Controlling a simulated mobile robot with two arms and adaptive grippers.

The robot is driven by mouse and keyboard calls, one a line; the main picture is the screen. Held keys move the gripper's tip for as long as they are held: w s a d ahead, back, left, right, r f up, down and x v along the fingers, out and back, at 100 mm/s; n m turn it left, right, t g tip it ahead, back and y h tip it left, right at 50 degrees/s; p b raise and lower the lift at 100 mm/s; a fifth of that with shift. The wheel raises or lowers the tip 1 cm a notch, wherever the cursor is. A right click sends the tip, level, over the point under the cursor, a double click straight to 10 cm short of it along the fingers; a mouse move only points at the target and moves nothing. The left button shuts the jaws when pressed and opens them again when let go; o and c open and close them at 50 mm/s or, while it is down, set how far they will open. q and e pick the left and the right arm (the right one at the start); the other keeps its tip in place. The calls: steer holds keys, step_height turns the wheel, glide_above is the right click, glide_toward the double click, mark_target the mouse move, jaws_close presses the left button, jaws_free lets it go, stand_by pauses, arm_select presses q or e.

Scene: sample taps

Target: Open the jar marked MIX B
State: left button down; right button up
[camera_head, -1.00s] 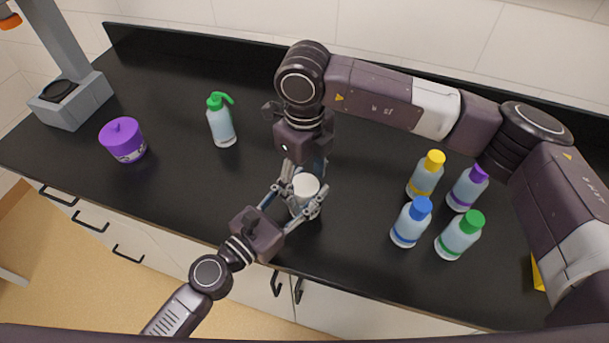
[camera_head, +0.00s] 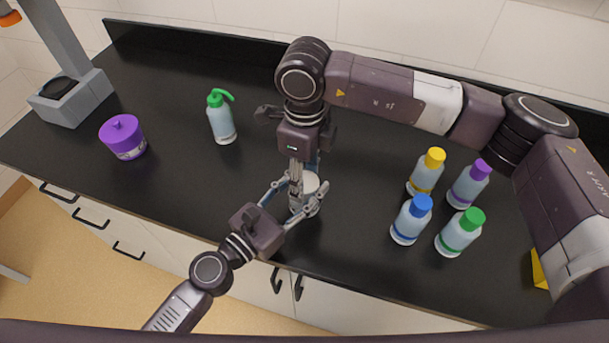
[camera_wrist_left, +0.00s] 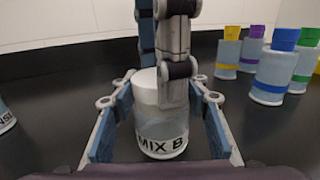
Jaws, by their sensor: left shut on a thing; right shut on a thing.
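The jar marked MIX B (camera_wrist_left: 160,138) is a clear jar with a white lid (camera_wrist_left: 146,88). It stands upright on the black counter, and in the head view the jar (camera_head: 305,206) is partly hidden by both grippers. My left gripper (camera_head: 294,203) comes in from the front left and is shut around the jar's body, one finger on each side. My right gripper (camera_head: 304,184) points down from above and is shut on the lid. Its fingers hide part of the lid in the wrist view. The lid looks seated on the jar.
Right of the jar stand bottles with yellow (camera_head: 425,177), purple (camera_head: 467,187), blue (camera_head: 411,221) and green (camera_head: 460,234) caps. To the left are a green-topped bottle (camera_head: 221,121), a purple-lidded container (camera_head: 124,141) and a grey apparatus (camera_head: 72,100).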

steer(key=o, duration=1.3)
steer(key=shift+r, duration=2.35)
steer(key=shift+c, duration=0.4)
step_height(320, 180, up, 2)
steer(key=shift+r+m, duration=0.2)
steer(key=shift+m, duration=1)
steer(key=shift+r+m, duration=0.3)
steer(key=shift+m, duration=0.1)
steer(key=shift+f, duration=0.1)
step_height(320, 180, down, 8)
steer(key=shift+r, duration=0.25)
